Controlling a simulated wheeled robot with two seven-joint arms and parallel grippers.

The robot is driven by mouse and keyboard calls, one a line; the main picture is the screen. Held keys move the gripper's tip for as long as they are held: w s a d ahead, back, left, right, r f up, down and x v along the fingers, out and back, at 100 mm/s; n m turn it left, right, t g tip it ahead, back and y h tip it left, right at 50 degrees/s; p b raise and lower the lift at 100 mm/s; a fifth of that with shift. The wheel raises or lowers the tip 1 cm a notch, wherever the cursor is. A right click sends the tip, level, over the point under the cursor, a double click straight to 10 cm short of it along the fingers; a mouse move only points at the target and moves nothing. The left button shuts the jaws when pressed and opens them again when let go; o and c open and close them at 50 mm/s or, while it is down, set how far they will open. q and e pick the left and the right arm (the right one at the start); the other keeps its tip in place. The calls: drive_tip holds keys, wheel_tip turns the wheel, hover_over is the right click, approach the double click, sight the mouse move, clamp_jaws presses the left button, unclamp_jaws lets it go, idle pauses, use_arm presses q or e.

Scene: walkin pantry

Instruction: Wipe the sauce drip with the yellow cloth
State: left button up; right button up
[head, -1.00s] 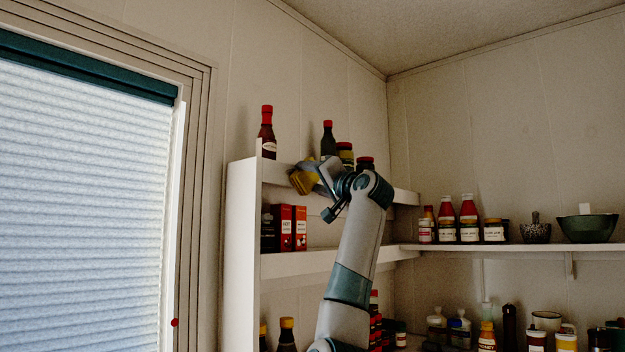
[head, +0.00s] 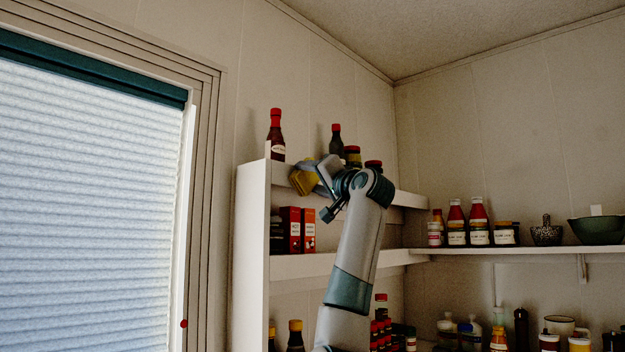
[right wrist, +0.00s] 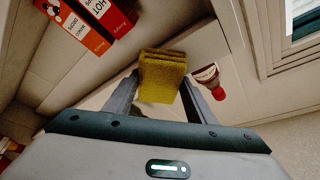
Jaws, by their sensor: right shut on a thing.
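The yellow cloth (head: 304,181) is a folded, thick yellow pad. My right gripper (head: 316,177) is shut on it, at the front edge of the top shelf (head: 279,169). In the right wrist view the cloth (right wrist: 162,78) sits between the two fingers of the right gripper (right wrist: 160,88). Whether the cloth touches the shelf edge is hard to tell. I cannot make out a sauce drip on the shelf; the cloth and gripper hide part of its edge. My left gripper is not in view.
A red-capped sauce bottle (head: 276,136) stands on the top shelf, left of the cloth. A dark bottle (head: 336,142) and jars (head: 353,156) stand behind my gripper. Red boxes (head: 301,229) sit on the shelf below. A small red spot (head: 184,324) shows on the window frame.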

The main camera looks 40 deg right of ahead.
sight(300, 175)
drive_tip(key=shift+a, duration=0.1)
drive_tip(key=shift+a+f+b, duration=0.1)
drive_tip(key=shift+a+b, duration=0.35)
drive_tip(key=shift+a, duration=0.3)
drive_tip(key=shift+s+a+b, duration=0.15)
drive_tip(key=shift+a+b, duration=0.2)
drive_tip(key=shift+a, duration=0.55)
